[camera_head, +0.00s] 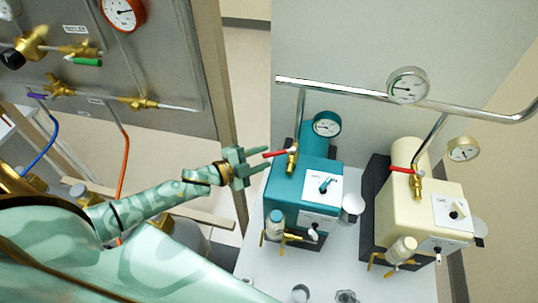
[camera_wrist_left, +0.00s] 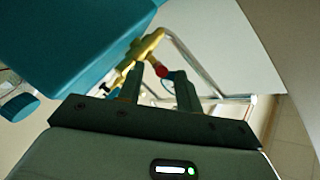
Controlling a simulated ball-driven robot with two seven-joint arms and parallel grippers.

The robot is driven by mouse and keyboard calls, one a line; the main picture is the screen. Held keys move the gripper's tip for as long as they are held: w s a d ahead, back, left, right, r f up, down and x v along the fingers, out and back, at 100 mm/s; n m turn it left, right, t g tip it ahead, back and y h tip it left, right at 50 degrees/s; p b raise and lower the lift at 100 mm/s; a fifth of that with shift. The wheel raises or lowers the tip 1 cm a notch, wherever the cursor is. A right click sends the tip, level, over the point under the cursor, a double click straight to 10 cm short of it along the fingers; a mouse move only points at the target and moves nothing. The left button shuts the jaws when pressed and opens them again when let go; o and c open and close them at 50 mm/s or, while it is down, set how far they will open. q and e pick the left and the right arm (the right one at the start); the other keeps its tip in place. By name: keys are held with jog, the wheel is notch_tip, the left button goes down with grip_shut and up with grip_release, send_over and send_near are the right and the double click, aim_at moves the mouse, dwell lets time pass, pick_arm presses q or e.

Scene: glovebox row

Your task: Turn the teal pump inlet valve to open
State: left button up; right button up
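The teal pump (camera_head: 300,187) stands on a light bench top. Its inlet valve has a brass body (camera_head: 292,160) on the vertical pipe and a red lever handle (camera_head: 275,153) pointing left, across the pipe. My left gripper (camera_head: 262,160) is open just left of the handle's tip, its two fingers spread apart. In the left wrist view the red handle end (camera_wrist_left: 161,70) shows in the gap between the fingertips (camera_wrist_left: 158,78); I cannot tell whether either finger touches it. The brass valve also shows there (camera_wrist_left: 138,50). My right gripper is not in view.
A cream pump (camera_head: 425,210) with its own red-handled valve (camera_head: 404,170) stands to the right. A chrome pipe (camera_head: 350,92) runs above both pumps, with a gauge (camera_head: 408,85). A grey gas panel (camera_head: 120,75) with hoses is at left. Small vessels stand at the bench front.

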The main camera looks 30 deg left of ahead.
aim_at(279, 153)
pick_arm(q)
jog(key=shift+x, duration=1.55)
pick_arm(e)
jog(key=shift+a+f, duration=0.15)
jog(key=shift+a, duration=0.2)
pick_arm(q)
grip_shut()
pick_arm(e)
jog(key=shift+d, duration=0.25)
